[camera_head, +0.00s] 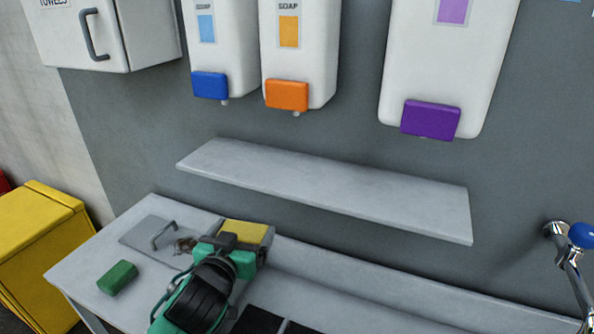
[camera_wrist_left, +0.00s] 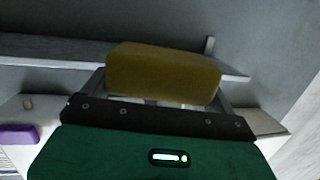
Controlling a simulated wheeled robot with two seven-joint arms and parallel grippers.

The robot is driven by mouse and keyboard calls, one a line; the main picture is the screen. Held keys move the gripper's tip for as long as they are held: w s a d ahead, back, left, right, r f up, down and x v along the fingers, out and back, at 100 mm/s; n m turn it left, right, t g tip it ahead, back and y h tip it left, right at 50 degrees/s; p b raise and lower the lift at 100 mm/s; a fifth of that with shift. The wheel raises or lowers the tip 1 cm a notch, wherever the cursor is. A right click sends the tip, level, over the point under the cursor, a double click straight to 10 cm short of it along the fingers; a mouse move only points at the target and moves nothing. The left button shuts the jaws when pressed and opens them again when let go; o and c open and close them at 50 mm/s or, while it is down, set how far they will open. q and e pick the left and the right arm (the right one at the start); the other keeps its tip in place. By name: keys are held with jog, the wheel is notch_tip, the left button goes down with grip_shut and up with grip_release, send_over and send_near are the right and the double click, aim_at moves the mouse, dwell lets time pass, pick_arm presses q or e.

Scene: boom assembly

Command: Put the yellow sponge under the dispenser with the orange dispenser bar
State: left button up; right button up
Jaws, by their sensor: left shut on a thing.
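The yellow sponge (camera_head: 243,233) is held in my left gripper (camera_head: 240,243), just above the counter and below the shelf in the head view. The gripper is shut on it; the sponge (camera_wrist_left: 163,73) also fills the jaws in the left wrist view. The dispenser with the orange bar (camera_head: 287,96) hangs on the wall above the shelf, between the blue-bar and purple-bar dispensers. The space on the shelf (camera_head: 300,183) beneath it is empty. My right gripper is not in view.
A green sponge (camera_head: 117,278) lies on the counter (camera_head: 75,262) at the left. Dispensers with a blue bar (camera_head: 210,85) and a purple bar (camera_head: 430,119) flank the orange one. A faucet (camera_head: 572,262) is at the right and a yellow bin (camera_head: 40,235) at the left.

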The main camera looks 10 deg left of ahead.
pick_arm(q)
jog(key=shift+m+h, duration=0.5)
jog(key=shift+h, duration=0.2)
jog(key=r, duration=0.2)
jog(key=w+d+r, duration=0.1)
jog(key=r, duration=0.5)
jog(key=shift+w+d+r, duration=0.2)
jog(key=shift+d, duration=0.05)
notch_tip(320, 180, up, 6)
jog(key=d+m+h, duration=0.1)
jog(key=h, duration=0.1)
jog(key=p, duration=0.6)
send_over(296, 170)
notch_tip(296, 170, down, 3)
jog(key=shift+r+p, duration=0.2)
jog(key=shift+p, duration=0.2)
jog(key=shift+s+a+f+p, duration=0.2)
jog(key=shift+f+p, duration=0.1)
jog(key=shift+f, duration=0.3)
notch_tip(296, 170, down, 3)
jog(key=shift+w+d+r+p, duration=0.1)
jog(key=shift+d+r+p, duration=0.1)
jog(key=shift+p, duration=0.45)
jog(key=shift+w+f, duration=0.1)
jog(key=shift+f, duration=0.25)
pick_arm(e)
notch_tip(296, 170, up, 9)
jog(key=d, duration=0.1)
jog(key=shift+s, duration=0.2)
